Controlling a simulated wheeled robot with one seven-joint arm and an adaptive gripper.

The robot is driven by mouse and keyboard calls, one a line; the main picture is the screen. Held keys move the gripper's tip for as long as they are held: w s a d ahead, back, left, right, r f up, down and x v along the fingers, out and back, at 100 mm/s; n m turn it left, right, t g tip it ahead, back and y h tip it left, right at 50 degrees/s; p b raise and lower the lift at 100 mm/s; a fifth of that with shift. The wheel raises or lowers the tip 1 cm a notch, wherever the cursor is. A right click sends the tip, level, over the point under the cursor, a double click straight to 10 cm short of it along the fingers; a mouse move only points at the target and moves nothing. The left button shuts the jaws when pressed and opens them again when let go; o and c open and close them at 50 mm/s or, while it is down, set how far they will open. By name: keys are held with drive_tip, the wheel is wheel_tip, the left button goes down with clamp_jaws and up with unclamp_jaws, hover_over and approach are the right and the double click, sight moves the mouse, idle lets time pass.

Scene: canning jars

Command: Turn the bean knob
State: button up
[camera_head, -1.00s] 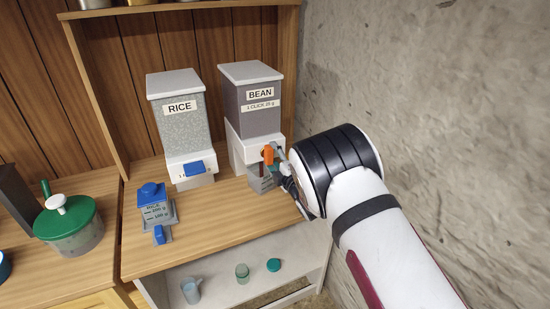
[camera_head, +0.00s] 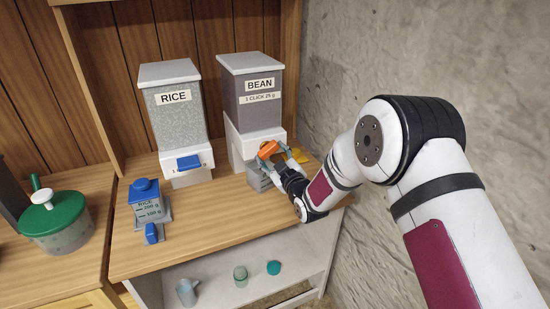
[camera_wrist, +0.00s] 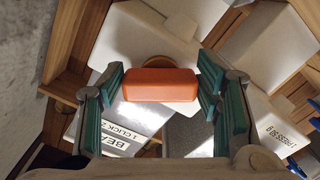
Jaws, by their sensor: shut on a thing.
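The bean dispenser (camera_head: 253,95), a dark grey hopper labelled BEAN and "1 CLICK 25 g" on a white base, stands against the back panel in the head view. Its orange knob (camera_head: 268,149) is on the base front and now lies slanted, nearer to level. My gripper (camera_head: 272,156) is at the knob. In the wrist view the orange knob (camera_wrist: 160,84) lies crosswise between the teal finger pads, which are shut on its two ends. A grey container (camera_head: 257,180) sits below the knob, partly hidden by my gripper.
The rice dispenser (camera_head: 175,115) with its blue button stands just left. A blue-lidded rice container (camera_head: 147,202) is on the wooden counter, a green-lidded jar (camera_head: 58,222) further left. A yellow thing (camera_head: 299,156) shows behind my gripper. A rough wall is close on the right.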

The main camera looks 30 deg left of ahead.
drive_tip(key=m+b, duration=0.1)
drive_tip(key=m, duration=0.1)
drive_tip(key=m+b, duration=0.1)
drive_tip(key=m, duration=0.1)
drive_tip(key=m+b, duration=0.1)
drive_tip(key=m, duration=0.1)
drive_tip(key=shift+s+a+f+b, duration=0.2)
drive_tip(key=shift+s+b, duration=0.05)
drive_tip(key=shift+b, duration=0.05)
drive_tip(key=shift+m, duration=0.3)
drive_tip(key=o, duration=1.2)
drive_tip(key=shift+c, duration=0.2)
drive_tip(key=v, duration=1.2)
